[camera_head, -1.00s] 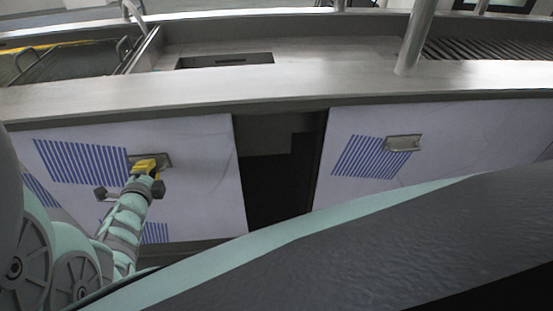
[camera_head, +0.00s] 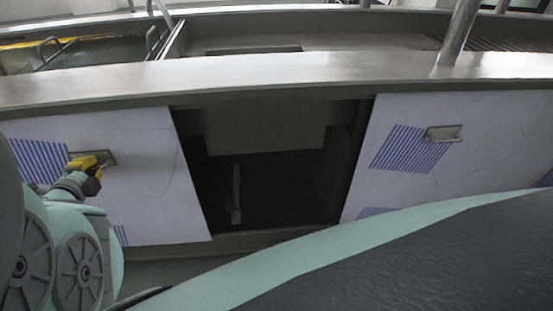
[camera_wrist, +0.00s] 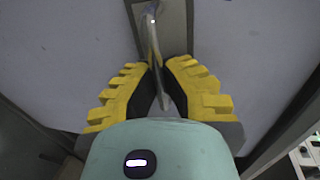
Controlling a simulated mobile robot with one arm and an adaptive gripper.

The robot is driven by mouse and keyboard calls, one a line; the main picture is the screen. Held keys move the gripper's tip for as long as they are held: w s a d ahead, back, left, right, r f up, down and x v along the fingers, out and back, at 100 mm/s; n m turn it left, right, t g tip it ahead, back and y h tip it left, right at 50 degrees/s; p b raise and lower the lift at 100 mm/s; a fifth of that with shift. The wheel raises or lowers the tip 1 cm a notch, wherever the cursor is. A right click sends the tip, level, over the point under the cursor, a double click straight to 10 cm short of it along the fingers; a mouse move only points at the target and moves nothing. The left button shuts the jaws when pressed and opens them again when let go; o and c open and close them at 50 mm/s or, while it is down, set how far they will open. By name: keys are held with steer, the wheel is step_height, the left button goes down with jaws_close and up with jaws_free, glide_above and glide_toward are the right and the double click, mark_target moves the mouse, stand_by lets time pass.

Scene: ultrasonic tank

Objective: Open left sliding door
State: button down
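The left sliding door (camera_head: 150,180) is a white panel with blue stripes under the steel counter. It stands partly open, with a dark gap to its right. Its metal handle (camera_head: 105,157) is near the panel's top. My gripper (camera_head: 88,163) is at this handle. In the wrist view, the yellow fingers of my gripper (camera_wrist: 161,90) are on either side of the handle (camera_wrist: 154,50), close in against its bar. The finger ends partly hide the contact.
The right door (camera_head: 400,180), with its own handle (camera_head: 443,134), stays across the gap. The dark cabinet interior (camera_head: 265,185) shows between the doors. The steel counter edge (camera_head: 270,80) runs above. A metal post (camera_head: 458,35) rises at the right.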

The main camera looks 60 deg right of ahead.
steer(key=shift+w+a+r, duration=0.15)
steer(key=shift+w+r, duration=0.05)
steer(key=shift+w, duration=0.05)
steer(key=c, duration=1.3)
jaws_free()
steer(key=shift+a, duration=0.15)
steer(key=shift+o, duration=1.3)
steer(key=shift+f, duration=0.15)
steer(key=shift+s, duration=0.1)
steer(key=v, duration=1.2)
